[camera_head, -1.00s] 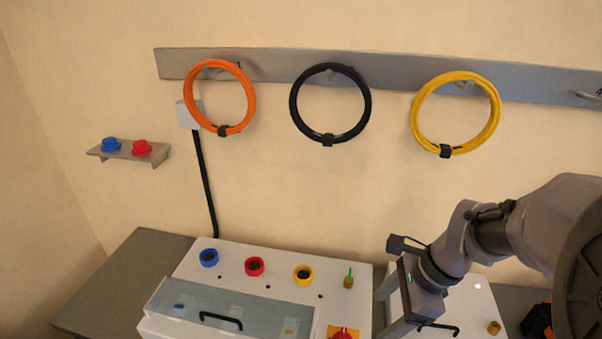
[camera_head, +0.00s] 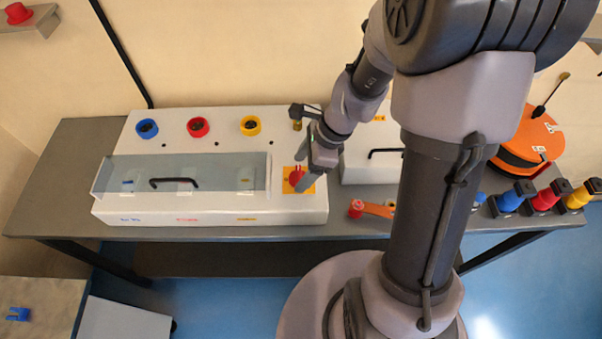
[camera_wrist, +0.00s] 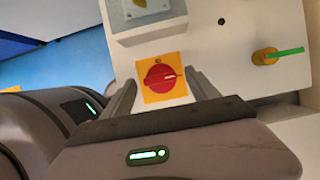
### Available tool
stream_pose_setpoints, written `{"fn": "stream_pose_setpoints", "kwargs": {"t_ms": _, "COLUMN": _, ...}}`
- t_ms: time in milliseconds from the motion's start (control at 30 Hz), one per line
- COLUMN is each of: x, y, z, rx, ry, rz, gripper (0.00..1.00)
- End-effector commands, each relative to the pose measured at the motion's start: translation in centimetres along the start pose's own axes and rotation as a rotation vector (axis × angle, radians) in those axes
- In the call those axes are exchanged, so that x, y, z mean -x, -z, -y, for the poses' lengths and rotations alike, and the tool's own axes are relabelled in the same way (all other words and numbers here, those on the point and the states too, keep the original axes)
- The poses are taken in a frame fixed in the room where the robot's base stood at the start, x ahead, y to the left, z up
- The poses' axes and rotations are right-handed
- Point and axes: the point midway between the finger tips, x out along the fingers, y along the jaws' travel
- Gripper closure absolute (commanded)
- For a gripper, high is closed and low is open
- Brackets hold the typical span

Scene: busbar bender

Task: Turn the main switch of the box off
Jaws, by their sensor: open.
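The box (camera_head: 215,212) is white, with a clear cover, and stands on the grey table. Its main switch (camera_head: 296,176) is a red rotary knob on a yellow-orange plate at the box's right end. In the wrist view the red knob (camera_wrist: 160,78) lies between and beyond my finger tips, with a small white mark at its right side. My gripper (camera_head: 305,172) is open and empty, with its fingers pointing at the switch. In the wrist view the fingers of my gripper (camera_wrist: 160,92) stand left and right of the yellow plate. I cannot tell whether they touch the knob.
Blue (camera_head: 147,128), red (camera_head: 198,127) and yellow (camera_head: 249,125) ring sockets sit along the box's back. A brass post with a green tip (camera_wrist: 272,55) stands near the switch. A second white box with a black handle (camera_head: 385,153) is close on the right.

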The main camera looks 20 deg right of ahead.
Motion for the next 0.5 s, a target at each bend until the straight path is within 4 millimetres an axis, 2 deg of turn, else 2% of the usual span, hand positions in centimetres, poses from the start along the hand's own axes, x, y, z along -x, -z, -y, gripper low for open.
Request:
{"fn": "stream_pose_setpoints", "kwargs": {"t_ms": 100, "x": -0.79, "y": -0.02, "z": -0.03, "rx": -0.001, "ry": -0.001, "rz": 0.000, "gripper": 0.31}}
{"fn": "stream_pose_setpoints", "kwargs": {"t_ms": 367, "x": -0.80, "y": -0.05, "z": -0.01, "rx": -0.001, "ry": 0.000, "rz": 0.000, "gripper": 0.31}}
{"fn": "stream_pose_setpoints", "kwargs": {"t_ms": 500, "x": -0.79, "y": -0.05, "z": 0.00, "rx": -0.001, "ry": 0.000, "rz": 0.000, "gripper": 0.56}}
